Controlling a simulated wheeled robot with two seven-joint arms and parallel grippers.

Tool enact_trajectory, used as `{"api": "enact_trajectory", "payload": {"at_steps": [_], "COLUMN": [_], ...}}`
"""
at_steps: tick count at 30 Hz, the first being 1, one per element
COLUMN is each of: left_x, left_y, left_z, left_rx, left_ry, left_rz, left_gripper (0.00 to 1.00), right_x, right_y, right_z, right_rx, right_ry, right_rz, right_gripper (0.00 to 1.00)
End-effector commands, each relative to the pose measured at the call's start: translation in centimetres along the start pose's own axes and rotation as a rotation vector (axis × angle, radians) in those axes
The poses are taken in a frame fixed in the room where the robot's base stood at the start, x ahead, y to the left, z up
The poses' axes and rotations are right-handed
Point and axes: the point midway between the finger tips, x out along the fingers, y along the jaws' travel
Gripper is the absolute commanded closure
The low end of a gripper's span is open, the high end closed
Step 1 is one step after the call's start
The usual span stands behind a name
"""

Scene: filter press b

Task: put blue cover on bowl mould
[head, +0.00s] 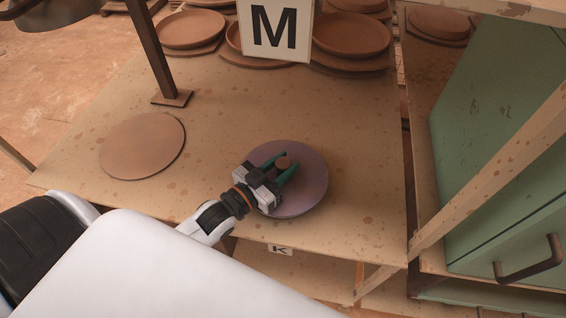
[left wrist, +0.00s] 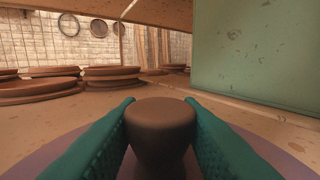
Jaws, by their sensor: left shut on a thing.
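The round cover (head: 311,183) looks bluish purple and lies flat near the front edge of the shelf table, with a brown knob (head: 284,162) at its middle. My left gripper (head: 283,166) reaches over it from the lower left, its green fingers shut on either side of the knob. In the left wrist view the knob (left wrist: 160,122) fills the space between the fingers, and the purple cover (left wrist: 262,146) shows below. I cannot tell whether a bowl mould is under the cover; no bowl mould shows clearly elsewhere. My right gripper is not in view.
A flat brown disc (head: 142,146) lies on the table (head: 215,120) to the left. A brown post (head: 152,50) stands behind it. Stacked brown dishes (head: 350,38) and an M sign (head: 275,27) are at the back. A green cabinet (head: 500,130) and wooden brace stand at right.

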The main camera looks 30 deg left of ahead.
Motion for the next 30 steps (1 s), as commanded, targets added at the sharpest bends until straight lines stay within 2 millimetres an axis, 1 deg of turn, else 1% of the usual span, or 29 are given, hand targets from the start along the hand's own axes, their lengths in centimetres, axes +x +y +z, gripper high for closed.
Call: {"api": "enact_trajectory", "payload": {"at_steps": [1,2,3,5,6,14,17,19,20,21,30], "left_x": [0.0,0.0,0.0,0.0,0.0,0.0,0.0,-0.1,-0.7,-1.4,-7.2], "left_y": [0.0,0.0,0.0,0.0,0.0,0.0,0.0,0.0,0.0,0.0,0.0], "left_z": [0.1,0.1,0.1,0.1,0.1,0.1,0.8,1.7,1.1,0.9,0.9], "left_rx": [0.000,0.000,0.000,0.000,0.000,0.000,0.000,0.000,-0.001,-0.001,-0.001], "left_ry": [-0.003,-0.001,-0.001,0.000,0.000,0.000,0.000,0.000,0.004,0.005,0.006], "left_rz": [0.000,0.000,0.000,0.000,0.000,0.000,0.000,-0.001,0.000,0.001,0.000], "left_gripper": [0.96,0.65,0.58,0.48,0.46,0.46,0.46,0.46,0.46,0.46,0.46], "right_x": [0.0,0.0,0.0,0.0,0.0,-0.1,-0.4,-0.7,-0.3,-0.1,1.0], "right_y": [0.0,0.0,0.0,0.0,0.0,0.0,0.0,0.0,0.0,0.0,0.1], "right_z": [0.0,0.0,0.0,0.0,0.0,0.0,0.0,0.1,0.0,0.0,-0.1], "right_rx": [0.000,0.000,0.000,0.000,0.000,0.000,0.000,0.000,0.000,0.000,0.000], "right_ry": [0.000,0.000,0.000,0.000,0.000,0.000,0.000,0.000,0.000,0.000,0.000], "right_rz": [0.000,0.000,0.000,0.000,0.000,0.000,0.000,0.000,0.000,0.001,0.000], "right_gripper": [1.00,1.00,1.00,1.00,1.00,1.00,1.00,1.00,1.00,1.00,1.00]}}
